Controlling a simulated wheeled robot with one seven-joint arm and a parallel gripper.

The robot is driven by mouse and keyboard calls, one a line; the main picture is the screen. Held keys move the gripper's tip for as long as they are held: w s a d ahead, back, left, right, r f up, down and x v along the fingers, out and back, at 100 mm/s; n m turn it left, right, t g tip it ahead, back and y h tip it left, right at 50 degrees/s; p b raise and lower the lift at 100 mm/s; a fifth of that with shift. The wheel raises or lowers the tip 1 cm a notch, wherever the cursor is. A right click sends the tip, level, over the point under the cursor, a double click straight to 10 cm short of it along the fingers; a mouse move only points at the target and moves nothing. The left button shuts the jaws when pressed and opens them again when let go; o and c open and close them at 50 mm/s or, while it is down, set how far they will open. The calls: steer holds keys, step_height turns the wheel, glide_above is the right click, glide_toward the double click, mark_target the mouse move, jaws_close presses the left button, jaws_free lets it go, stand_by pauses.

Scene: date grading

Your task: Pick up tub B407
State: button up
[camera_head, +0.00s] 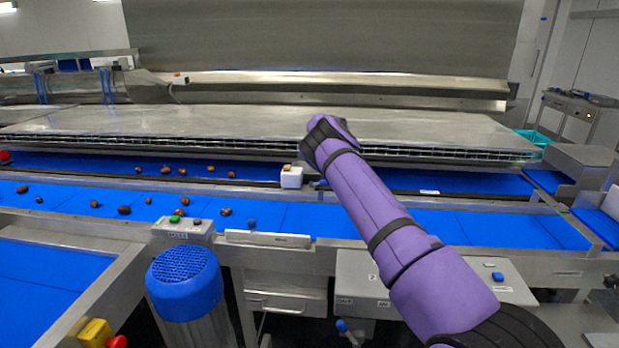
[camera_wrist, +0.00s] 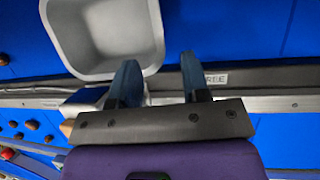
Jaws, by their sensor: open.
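An empty light grey, square tub with rounded corners (camera_wrist: 150,62) is at the top of the wrist view, on a blue belt. No B407 marking is readable on it. My gripper (camera_wrist: 159,60) is open with nothing between its fingers. The left finger overlaps the tub's near wall in the picture, and the right finger is off to the tub's right. The near right corner shows between them; I cannot tell the height gap or any contact. In the head view my purple arm reaches over the belts, and its end hides the fingers. I cannot make out the grey tub there.
A small white block (camera_head: 291,178) with a brown piece on top stands by the rail left of my arm. Dates (camera_head: 124,210) lie scattered on the left belts. A wide steel hood (camera_head: 230,122) overhangs the far belt. The near belt right of my arm (camera_head: 490,226) is clear.

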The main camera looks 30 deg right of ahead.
steer(key=shift+x, duration=3.5)
steer(key=shift+w+d, duration=0.1)
steer(key=shift+w, duration=0.05)
jaws_close()
